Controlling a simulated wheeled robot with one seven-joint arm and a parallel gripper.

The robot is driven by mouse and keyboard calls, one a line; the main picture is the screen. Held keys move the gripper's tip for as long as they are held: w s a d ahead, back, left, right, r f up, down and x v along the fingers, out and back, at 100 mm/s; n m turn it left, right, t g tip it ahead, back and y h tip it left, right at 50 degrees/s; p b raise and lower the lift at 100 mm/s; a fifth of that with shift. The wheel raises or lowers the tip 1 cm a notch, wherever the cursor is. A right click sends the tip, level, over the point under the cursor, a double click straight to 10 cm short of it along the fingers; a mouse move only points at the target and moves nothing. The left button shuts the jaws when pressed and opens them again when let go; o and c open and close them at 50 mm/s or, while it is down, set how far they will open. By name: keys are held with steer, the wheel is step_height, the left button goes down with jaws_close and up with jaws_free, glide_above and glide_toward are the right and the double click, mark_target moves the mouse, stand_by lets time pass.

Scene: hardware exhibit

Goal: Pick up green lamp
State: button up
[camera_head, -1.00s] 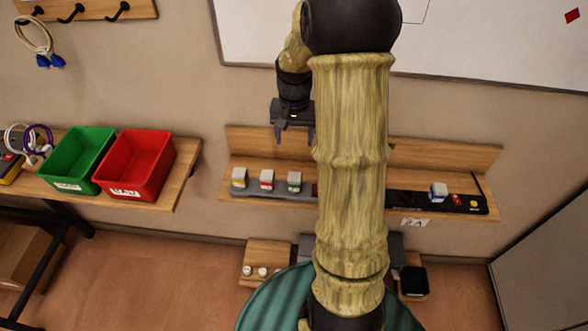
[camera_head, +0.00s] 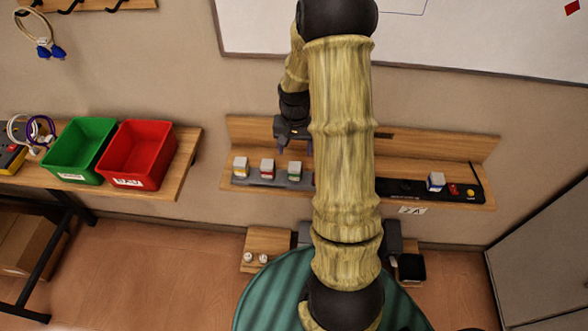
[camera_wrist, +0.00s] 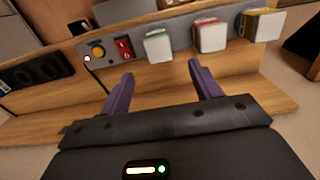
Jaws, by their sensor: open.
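The green lamp (camera_head: 295,169), a pale block with a green band, stands in a grey holder on the wall shelf. It is the rightmost of a row with a red lamp (camera_head: 267,168) and a yellow lamp (camera_head: 240,167). In the wrist view the green lamp (camera_wrist: 158,46) lies ahead of the gap between my fingertips, apart from them, with the red lamp (camera_wrist: 210,37) and yellow lamp (camera_wrist: 262,23) to its right. My gripper (camera_wrist: 161,73) is open and empty. In the head view my gripper (camera_head: 294,147) is just above and behind the green lamp.
My arm hides the shelf's middle in the head view. A black panel (camera_head: 408,189) with a blue-marked block (camera_head: 436,182) is at right. A yellow button (camera_wrist: 97,51) and red switch (camera_wrist: 123,48) are beside the green lamp. Green (camera_head: 77,148) and red bins (camera_head: 137,152) stand left.

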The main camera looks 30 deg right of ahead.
mark_target(295, 165)
step_height(295, 165, down, 4)
steer(key=shift+r, duration=0.25)
steer(key=shift+f+p, duration=0.1)
steer(key=shift+p, duration=0.2)
steer(key=f, duration=0.1)
steer(key=f+p, duration=0.1)
steer(key=f, duration=0.1)
steer(key=shift+s+a+f+p, duration=0.2)
steer(key=shift+s+f+p, duration=0.1)
steer(key=shift+f, duration=0.7)
steer(key=c, duration=1.1)
